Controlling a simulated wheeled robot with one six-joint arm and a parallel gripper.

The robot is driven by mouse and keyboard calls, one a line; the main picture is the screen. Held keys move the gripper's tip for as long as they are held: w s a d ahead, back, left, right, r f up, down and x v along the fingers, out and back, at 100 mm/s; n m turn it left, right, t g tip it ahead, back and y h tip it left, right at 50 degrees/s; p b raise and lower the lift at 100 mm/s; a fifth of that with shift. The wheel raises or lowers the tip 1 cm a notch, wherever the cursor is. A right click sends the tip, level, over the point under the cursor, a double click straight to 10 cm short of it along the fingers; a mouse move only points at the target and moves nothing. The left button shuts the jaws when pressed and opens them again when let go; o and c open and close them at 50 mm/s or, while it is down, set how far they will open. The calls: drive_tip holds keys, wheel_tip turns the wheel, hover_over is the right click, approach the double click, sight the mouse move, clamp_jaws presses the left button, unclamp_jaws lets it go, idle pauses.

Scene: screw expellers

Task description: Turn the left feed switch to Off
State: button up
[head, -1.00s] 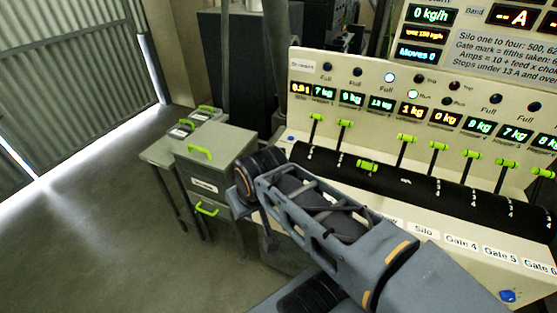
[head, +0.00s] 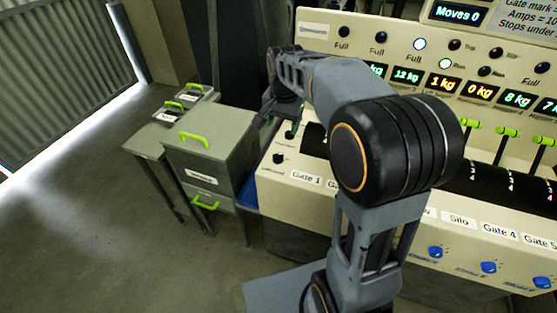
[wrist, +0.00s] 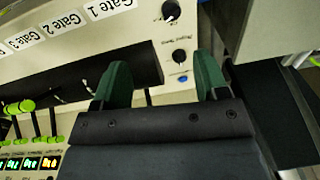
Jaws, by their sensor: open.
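Two small black knobs sit on the cream panel's left end. The near one (head: 278,158) is beside the Gate 1 label, with a small label under it; it also shows at the top of the wrist view (wrist: 170,10), with a white mark on it. The other knob (wrist: 180,56) appears between my fingertips in the wrist view. The labels are too small to tell surely which is the left feed switch. My gripper (wrist: 160,62) is open with nothing between its green fingers. I cannot tell its height above the panel.
Green-tipped gate levers (head: 508,132) stand along a black slotted strip. Blue knobs (head: 435,252) line the panel's lower front. A grey cabinet with green handles (head: 210,155) stands close at the panel's left. The floor further left is clear.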

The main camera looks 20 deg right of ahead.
sight(278, 154)
drive_tip(key=w+f, duration=0.1)
drive_tip(key=f, duration=0.5)
drive_tip(key=w+f+m, duration=0.1)
drive_tip(key=w+f, duration=0.1)
drive_tip(key=f, duration=0.4)
drive_tip(key=w+f+m+g, duration=0.1)
drive_tip(key=w+f, duration=0.1)
drive_tip(key=f, duration=0.4)
drive_tip(key=shift+d+f, duration=0.1)
drive_tip(key=shift+f, duration=0.1)
drive_tip(key=shift+c, duration=0.4)
